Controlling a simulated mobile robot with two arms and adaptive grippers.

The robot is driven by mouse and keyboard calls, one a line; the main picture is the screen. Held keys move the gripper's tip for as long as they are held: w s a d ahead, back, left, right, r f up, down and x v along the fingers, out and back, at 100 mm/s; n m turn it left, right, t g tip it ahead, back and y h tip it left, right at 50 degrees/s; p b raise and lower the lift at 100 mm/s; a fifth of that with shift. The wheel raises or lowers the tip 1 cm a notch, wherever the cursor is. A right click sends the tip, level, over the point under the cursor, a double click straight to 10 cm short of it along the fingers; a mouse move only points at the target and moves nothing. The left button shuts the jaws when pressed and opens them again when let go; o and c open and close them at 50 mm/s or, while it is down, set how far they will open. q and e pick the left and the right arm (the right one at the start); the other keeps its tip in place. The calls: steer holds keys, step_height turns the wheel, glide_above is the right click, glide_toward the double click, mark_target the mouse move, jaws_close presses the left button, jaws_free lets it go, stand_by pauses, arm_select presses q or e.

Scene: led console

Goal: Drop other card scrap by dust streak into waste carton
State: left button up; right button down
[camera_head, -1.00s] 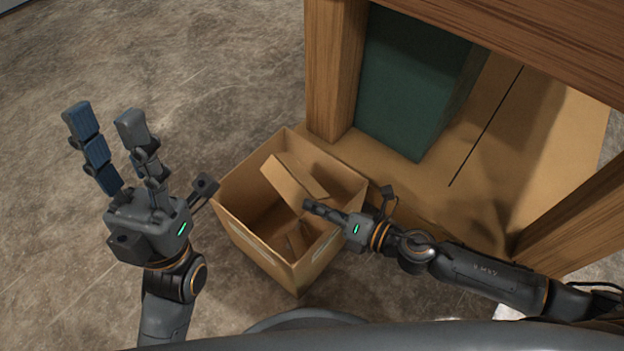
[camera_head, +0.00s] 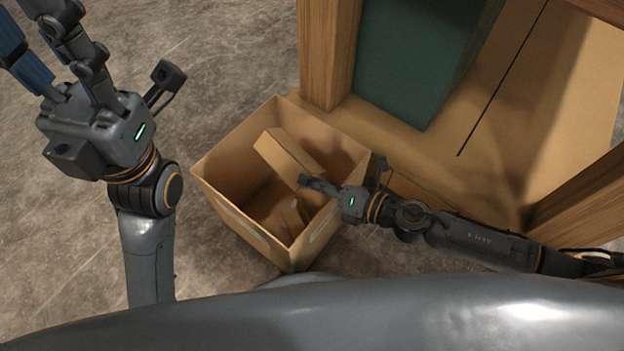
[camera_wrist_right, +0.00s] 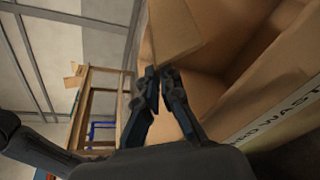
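The waste carton (camera_head: 224,207) is an open cardboard box on the floor; part of its printed side shows in the right wrist view (camera_wrist_right: 290,112). My right gripper (camera_head: 303,182) reaches over the carton's right wall, its fingers closed on the lower edge of a tan card scrap (camera_head: 284,153). In the right wrist view the scrap (camera_wrist_right: 174,28) stands at the fingertips. The scrap is tilted above the carton's opening. Another piece of card (camera_head: 291,218) lies inside the carton. My left gripper (camera_head: 32,22) is empty, its fingers spread, tips cut off by the frame.
A wooden bench with thick legs (camera_head: 327,50) stands behind and right of the carton. A dark green block (camera_head: 415,60) sits on its tan lower board (camera_head: 540,110), which bears a thin dark line. Concrete floor (camera_head: 225,60) is clear at left.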

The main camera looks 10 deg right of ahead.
steer(key=c, duration=1.4)
jaws_free()
steer(key=shift+c, duration=0.2)
steer(key=v, duration=1.2)
